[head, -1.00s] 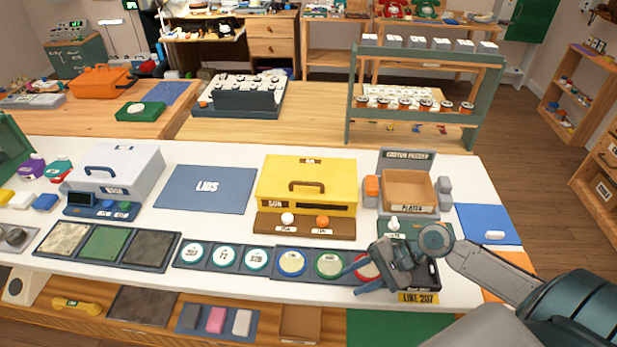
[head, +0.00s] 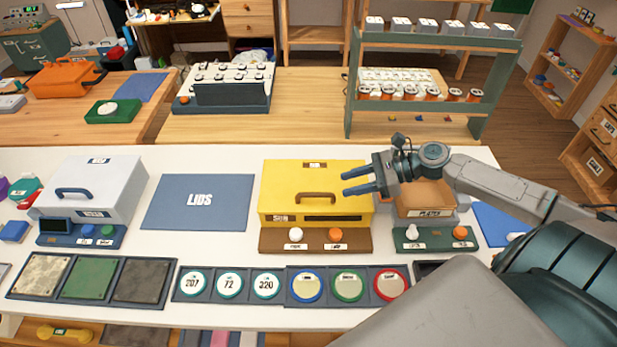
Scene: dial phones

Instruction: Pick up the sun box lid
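The yellow sun box (head: 300,215) stands on the white table, right of the middle. Its yellow lid (head: 281,177) is on top and carries a brown handle (head: 317,197). My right gripper (head: 344,183) is open and empty, with its fingers pointing left, just right of the handle and apart from it. Its fingertips overlap the lid's right part in this view; I cannot tell the height above it. My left gripper is not in view.
A blue mat marked LIDS (head: 198,203) lies bare left of the box. A white-grey box (head: 95,187) stands farther left. A carton feeder (head: 425,198) is partly hidden behind my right arm. A green rack (head: 430,70) stands behind.

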